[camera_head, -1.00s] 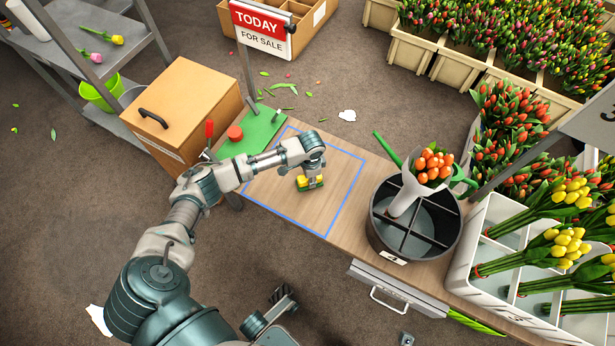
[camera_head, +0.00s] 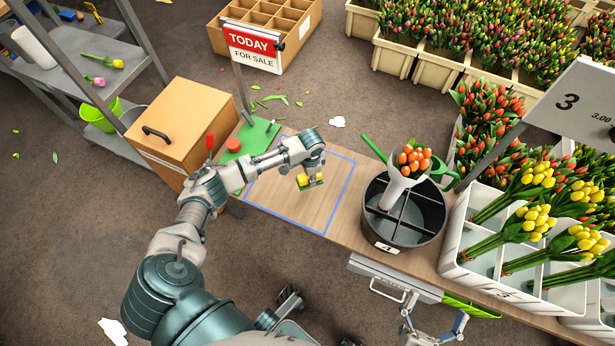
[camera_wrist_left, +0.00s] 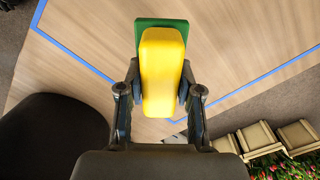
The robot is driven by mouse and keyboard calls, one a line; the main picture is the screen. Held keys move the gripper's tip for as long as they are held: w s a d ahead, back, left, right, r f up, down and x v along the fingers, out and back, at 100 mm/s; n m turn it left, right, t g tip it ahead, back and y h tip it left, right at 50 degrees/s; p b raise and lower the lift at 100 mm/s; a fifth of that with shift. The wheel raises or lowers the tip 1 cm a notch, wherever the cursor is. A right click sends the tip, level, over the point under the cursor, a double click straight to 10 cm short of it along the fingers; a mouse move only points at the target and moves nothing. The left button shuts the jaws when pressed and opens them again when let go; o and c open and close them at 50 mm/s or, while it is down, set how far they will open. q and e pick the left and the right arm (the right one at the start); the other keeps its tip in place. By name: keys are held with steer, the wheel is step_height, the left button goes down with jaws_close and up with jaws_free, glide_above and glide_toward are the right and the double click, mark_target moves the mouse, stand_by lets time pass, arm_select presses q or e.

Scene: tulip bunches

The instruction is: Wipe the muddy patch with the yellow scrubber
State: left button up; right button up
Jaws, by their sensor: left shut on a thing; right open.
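My left gripper (camera_head: 307,173) is shut on the yellow scrubber (camera_head: 309,182), over the table area outlined in blue. In the left wrist view the scrubber (camera_wrist_left: 162,75) is a yellow block with a green pad, held between both fingers. I cannot tell whether the pad touches the wood. The blue-outlined area (camera_head: 318,208) shows bare wood grain; I see no clear muddy patch there, and part of it is hidden by the gripper and scrubber. My right gripper (camera_head: 434,318) is open and empty at the bottom, in front of the table.
A black divided bucket (camera_head: 432,232) holding a white cone of orange tulips stands right of the outline. A green board (camera_head: 250,139) with a red knob, a wooden box (camera_head: 178,122) and a sale sign (camera_head: 251,47) are to the left. A white tulip crate (camera_head: 462,272) stands at right.

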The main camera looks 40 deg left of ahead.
arm_select(q)
steer(key=shift+a+r+p, duration=0.1)
steer(key=shift+r+p, duration=0.25)
steer(key=shift+r, duration=0.2)
steer(key=shift+a+r+p, duration=0.2)
steer(key=shift+a+p, duration=0.25)
steer(key=shift+a, duration=0.1)
steer(key=shift+r, duration=0.1)
steer(key=shift+d+r, duration=0.25)
steer(key=shift+d, duration=0.25)
arm_select(e)
steer(key=f+g, duration=0.1)
steer(key=w+f+g, duration=0.1)
steer(key=f+g, duration=0.2)
steer(key=f, duration=0.1)
steer(key=shift+w+a+n+g+h, duration=0.1)
steer(key=shift+w+n+g+h, duration=0.2)
steer(key=shift+h, duration=0.1)
arm_select(q)
steer(key=shift+a, duration=0.1)
arm_select(e)
steer(key=shift+a, duration=0.1)
